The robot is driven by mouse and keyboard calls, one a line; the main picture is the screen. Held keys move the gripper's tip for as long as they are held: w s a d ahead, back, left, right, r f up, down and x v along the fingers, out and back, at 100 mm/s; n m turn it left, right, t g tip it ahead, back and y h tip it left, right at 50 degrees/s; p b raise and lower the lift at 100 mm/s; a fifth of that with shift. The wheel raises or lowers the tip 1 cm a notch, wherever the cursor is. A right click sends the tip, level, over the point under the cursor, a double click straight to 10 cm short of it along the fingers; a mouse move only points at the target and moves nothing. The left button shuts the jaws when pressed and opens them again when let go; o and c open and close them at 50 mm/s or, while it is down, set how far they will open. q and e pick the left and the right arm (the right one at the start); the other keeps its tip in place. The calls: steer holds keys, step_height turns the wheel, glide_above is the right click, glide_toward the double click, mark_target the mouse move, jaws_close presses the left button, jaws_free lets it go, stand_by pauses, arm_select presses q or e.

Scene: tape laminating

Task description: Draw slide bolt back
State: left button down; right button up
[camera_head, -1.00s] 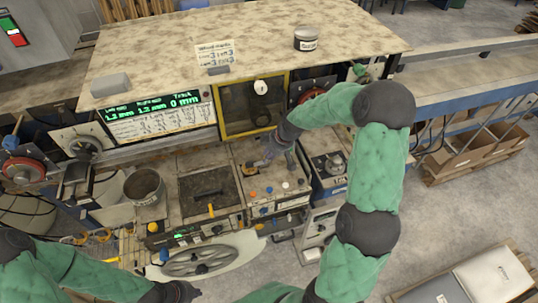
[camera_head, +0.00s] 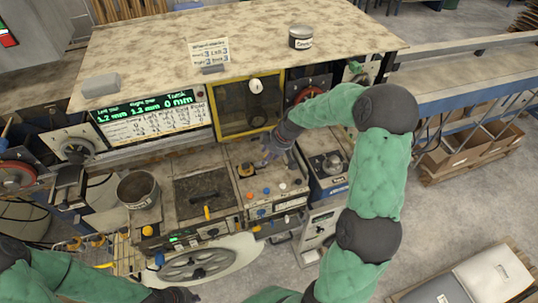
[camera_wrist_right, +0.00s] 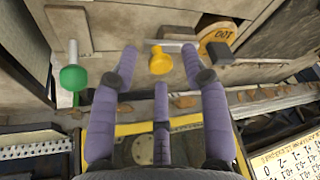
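In the right wrist view, a short metal bar with a yellow knob (camera_wrist_right: 160,62), which looks like the slide bolt, shows on the worn panel. My right gripper (camera_wrist_right: 161,72) has its purple fingers spread, with the knob in the gap between the upper two tips. I cannot tell whether any finger touches it. In the head view the right gripper (camera_head: 272,148) hangs over the machine's front below the yellow-framed window (camera_head: 246,105). The bolt cannot be made out there. My left gripper (camera_head: 174,295) is at the bottom edge, dark and partly cut off.
A green knob (camera_wrist_right: 73,77) on a rod stands left of the fingers. A control panel with coloured buttons (camera_head: 279,189), a grey pot (camera_head: 139,190) and a handwheel (camera_head: 195,264) are on the machine. The readout screen (camera_head: 151,117) is left of the window.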

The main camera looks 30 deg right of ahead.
steer(key=shift+r, duration=0.1)
steer(key=v, duration=1.1)
steer(key=shift+s+r, duration=0.15)
steer(key=shift+r, duration=0.2)
steer(key=shift+d, duration=0.1)
